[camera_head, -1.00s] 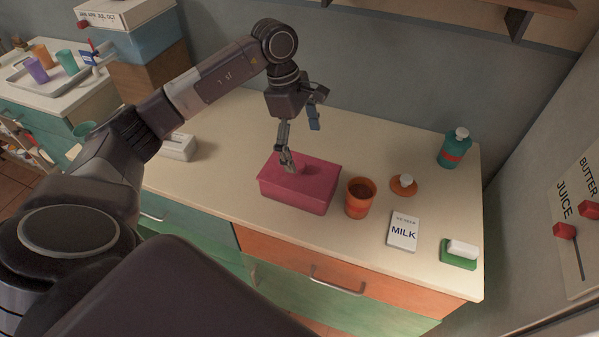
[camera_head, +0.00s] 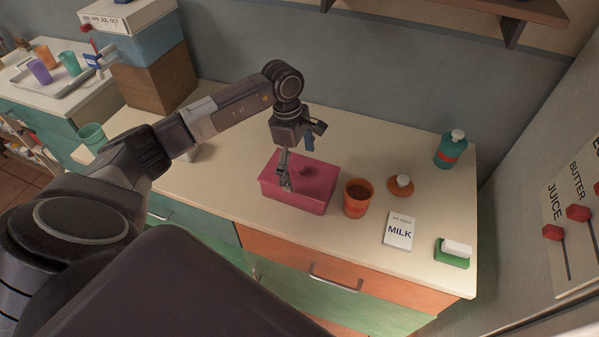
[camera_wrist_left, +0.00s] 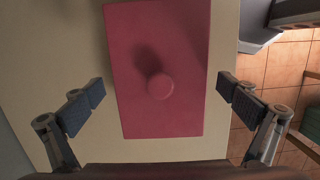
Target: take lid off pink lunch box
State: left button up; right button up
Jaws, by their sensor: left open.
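The pink lunch box (camera_head: 312,198) stands on the counter with its pink lid (camera_head: 322,172) on top. In the left wrist view the lid (camera_wrist_left: 137,110) shows as a rectangle with a round knob (camera_wrist_left: 160,86) near its middle. My left gripper (camera_head: 284,183) is over the left part of the box, pointing down. In the left wrist view its two fingers (camera_wrist_left: 158,97) are wide apart, one on each side of the lid, with nothing between them in contact. The gripper hides part of the lid in the head view. My right gripper is not in view.
An orange cup (camera_head: 356,204) with dark contents stands close to the right of the box. The counter (camera_head: 235,172) left of the box is clear.

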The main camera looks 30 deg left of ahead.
pick_arm(q)
jog(key=c, duration=1)
jog(key=shift+s+d+r, duration=0.1)
jog(key=shift+s+r, duration=0.05)
jog(key=shift+s, duration=0.15)
jog(key=c, duration=1.3)
jog(key=shift+c, duration=1.5)
